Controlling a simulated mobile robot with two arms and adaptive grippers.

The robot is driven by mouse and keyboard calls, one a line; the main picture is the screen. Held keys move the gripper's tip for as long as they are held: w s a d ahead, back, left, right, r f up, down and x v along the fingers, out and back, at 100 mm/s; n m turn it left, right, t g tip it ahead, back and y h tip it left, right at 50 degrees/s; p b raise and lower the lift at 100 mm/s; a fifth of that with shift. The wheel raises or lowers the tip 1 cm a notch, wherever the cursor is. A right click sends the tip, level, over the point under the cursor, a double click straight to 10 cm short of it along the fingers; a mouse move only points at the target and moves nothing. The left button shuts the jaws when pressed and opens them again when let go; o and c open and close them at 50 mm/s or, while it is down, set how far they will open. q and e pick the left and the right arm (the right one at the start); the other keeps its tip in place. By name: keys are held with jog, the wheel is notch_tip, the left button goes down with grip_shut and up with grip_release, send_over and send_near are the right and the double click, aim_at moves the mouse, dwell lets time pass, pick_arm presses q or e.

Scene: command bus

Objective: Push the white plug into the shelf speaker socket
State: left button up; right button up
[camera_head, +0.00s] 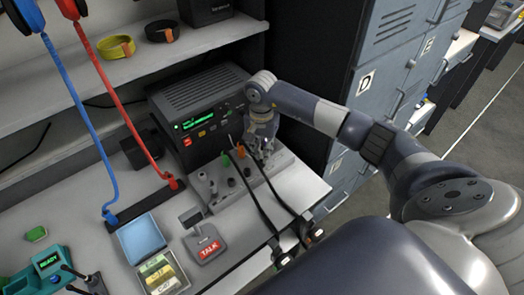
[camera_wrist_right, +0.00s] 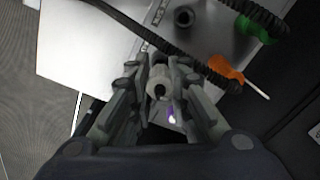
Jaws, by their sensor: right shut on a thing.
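My right gripper (camera_head: 262,146) is over the far right end of a grey socket panel (camera_head: 222,198) on the desk. In the right wrist view its fingers (camera_wrist_right: 158,95) are shut on a pale round plug (camera_wrist_right: 158,87), which the fingers mostly hide in the head view. I cannot tell whether the plug's tip touches a socket. An orange plug (camera_head: 240,152) and a green plug (camera_head: 225,158) with black cables stand in the panel to the left of the gripper. They also show in the wrist view, orange (camera_wrist_right: 224,67) and green (camera_wrist_right: 254,30). My left gripper is not in view.
A black radio (camera_head: 200,110) with a green display stands behind the panel. Black cables hang over the desk's front edge. A red TALK switch (camera_head: 207,246) and a blue pad (camera_head: 141,238) lie to the left. Grey lockers (camera_head: 378,85) stand at the right.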

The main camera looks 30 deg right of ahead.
jog(key=shift+f+b, duration=0.1)
jog(key=shift+b, duration=0.25)
dwell(0.7)
jog(key=shift+f+b, duration=1.1)
jog(key=shift+b, duration=0.5)
dwell(0.7)
dwell(0.4)
jog(key=o, duration=0.9)
jog(key=shift+r+p, duration=2.15)
jog(key=shift+r, duration=1.9)
